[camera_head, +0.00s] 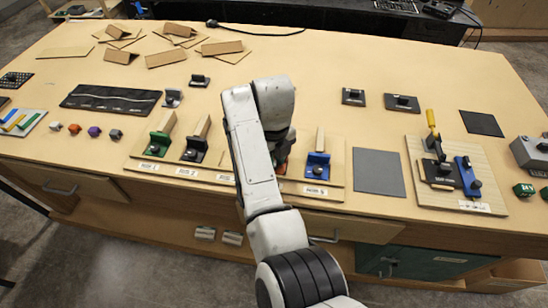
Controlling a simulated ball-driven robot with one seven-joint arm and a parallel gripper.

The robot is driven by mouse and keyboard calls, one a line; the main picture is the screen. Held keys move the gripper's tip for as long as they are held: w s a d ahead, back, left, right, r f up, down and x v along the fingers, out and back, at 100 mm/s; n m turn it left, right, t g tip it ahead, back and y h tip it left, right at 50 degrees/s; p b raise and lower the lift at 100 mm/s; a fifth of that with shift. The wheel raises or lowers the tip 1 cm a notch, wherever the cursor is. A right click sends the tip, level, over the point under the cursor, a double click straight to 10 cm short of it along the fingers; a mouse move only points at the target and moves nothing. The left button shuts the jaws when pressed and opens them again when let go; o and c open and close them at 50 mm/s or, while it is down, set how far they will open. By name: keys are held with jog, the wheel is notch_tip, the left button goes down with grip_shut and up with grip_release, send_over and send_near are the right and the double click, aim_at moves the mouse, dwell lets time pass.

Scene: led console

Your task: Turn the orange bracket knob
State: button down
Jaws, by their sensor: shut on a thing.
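A row of bracket stations stands along the near edge of the bench. A green bracket (159,143) and a black bracket (195,149) are left of my arm, and a blue bracket (317,165) is to its right. My arm covers the middle of the row. Only a small reddish-orange patch (283,160) of the bracket there shows, beside my gripper (281,154). My gripper points down at it, shut on its knob. The fingers and the knob are mostly hidden behind my wrist, so the knob's angle cannot be seen.
A grey mat (378,172) lies right of the blue bracket. Further right is a wooden board (413,158) with a yellow-handled clamp (432,128) and a blue part (467,175). Small coloured knobs (94,131) sit at left. Cardboard angles (166,58) lie at the back.

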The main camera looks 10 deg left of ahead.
jog(key=shift+w+r, duration=0.2)
jog(key=shift+r, duration=0.15)
jog(key=c, duration=1.2)
grip_release()
jog(key=shift+o, duration=0.2)
jog(key=shift+s+f, duration=0.1)
jog(key=shift+f, duration=0.05)
notch_tip(320, 180, up, 11)
jog(key=b, duration=0.1)
jog(key=shift+f+b, duration=0.15)
jog(key=shift+b, duration=0.25)
